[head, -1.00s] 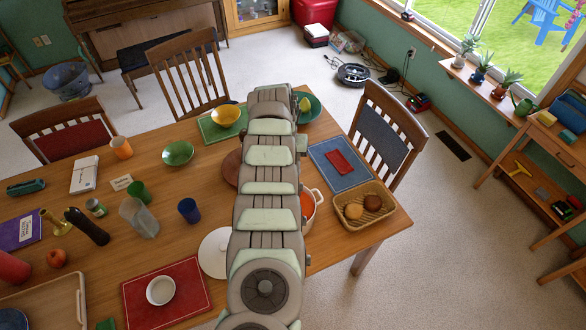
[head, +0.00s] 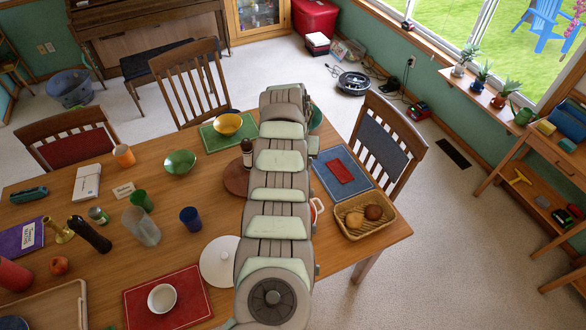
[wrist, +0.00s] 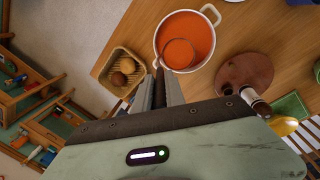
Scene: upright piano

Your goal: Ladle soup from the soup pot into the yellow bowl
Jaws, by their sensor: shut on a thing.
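The soup pot (wrist: 157,45) is white with two handles and holds orange soup, at the top of the wrist view. In the head view my arm hides most of it; only a bit of its right side (head: 317,208) shows. The ladle's round bowl (wrist: 179,54) is within the pot's rim, with orange in it; I cannot tell how deep it sits. My gripper (wrist: 159,80) is shut on the ladle's handle, beside the pot's near rim. The yellow bowl (head: 228,123) stands on a green placemat at the far side of the table, and shows partly in the wrist view (wrist: 284,126).
A dark bottle (head: 247,152) stands on a round brown board (head: 236,178) between pot and yellow bowl. A bread basket (head: 363,228) is right of the pot. A green bowl (head: 180,161) is left of the yellow one.

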